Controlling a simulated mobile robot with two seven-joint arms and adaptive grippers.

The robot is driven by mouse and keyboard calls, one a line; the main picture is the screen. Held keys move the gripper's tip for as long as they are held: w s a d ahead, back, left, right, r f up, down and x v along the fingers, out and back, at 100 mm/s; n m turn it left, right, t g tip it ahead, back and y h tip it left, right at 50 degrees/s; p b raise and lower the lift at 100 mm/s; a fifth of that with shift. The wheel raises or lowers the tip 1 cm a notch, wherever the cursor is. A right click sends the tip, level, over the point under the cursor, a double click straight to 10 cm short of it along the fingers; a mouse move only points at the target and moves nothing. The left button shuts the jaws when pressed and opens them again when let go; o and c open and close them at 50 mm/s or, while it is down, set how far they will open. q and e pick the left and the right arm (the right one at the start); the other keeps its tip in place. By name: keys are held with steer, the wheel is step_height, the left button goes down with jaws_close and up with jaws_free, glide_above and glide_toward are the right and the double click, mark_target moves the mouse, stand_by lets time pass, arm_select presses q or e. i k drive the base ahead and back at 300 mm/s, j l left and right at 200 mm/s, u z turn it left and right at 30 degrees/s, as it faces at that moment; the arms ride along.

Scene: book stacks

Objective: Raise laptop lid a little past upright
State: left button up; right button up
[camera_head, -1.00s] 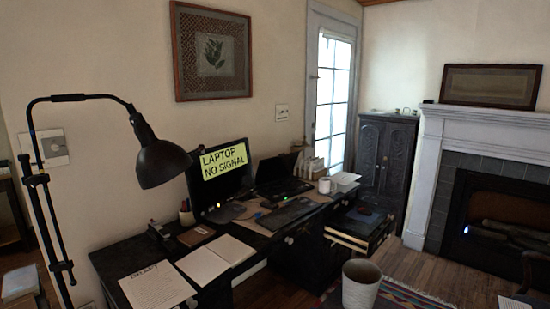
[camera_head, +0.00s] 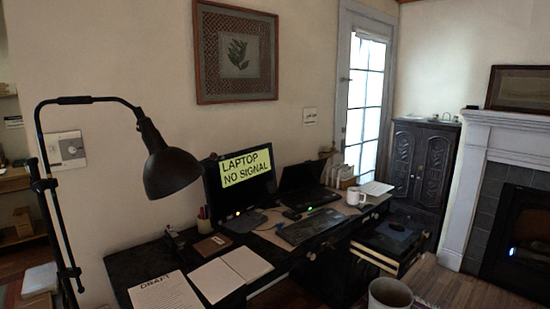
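A black laptop sits open on the dark desk, right of the monitor. Its dark lid (camera_head: 302,176) stands raised behind its base (camera_head: 313,195); the exact lid angle is hard to tell at this distance. The monitor (camera_head: 240,183) shows a yellow sign reading "LAPTOP NO SIGNAL". Neither of my grippers is in view.
A dark keyboard (camera_head: 312,226) lies in front of the laptop, with a white mug (camera_head: 355,196) to its right. A black lamp (camera_head: 170,170) stands in the left foreground. Papers (camera_head: 165,292) and an open notebook (camera_head: 231,273) cover the desk's near end. A bin (camera_head: 390,293) stands at the lower right.

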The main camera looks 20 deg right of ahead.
mark_target(307, 174)
steer(key=i+l+u, duration=0.15)
steer(key=l, duration=0.2)
steer(key=i+l+u, duration=0.1)
steer(key=l, duration=0.25)
steer(key=i+l+u, duration=0.15)
steer(key=l, duration=0.2)
steer(key=i+l, duration=0.1)
steer(key=l, duration=0.25)
steer(key=i+l+u, duration=0.1)
steer(key=l, duration=0.25)
steer(key=i+l, duration=0.15)
steer(key=l, duration=0.25)
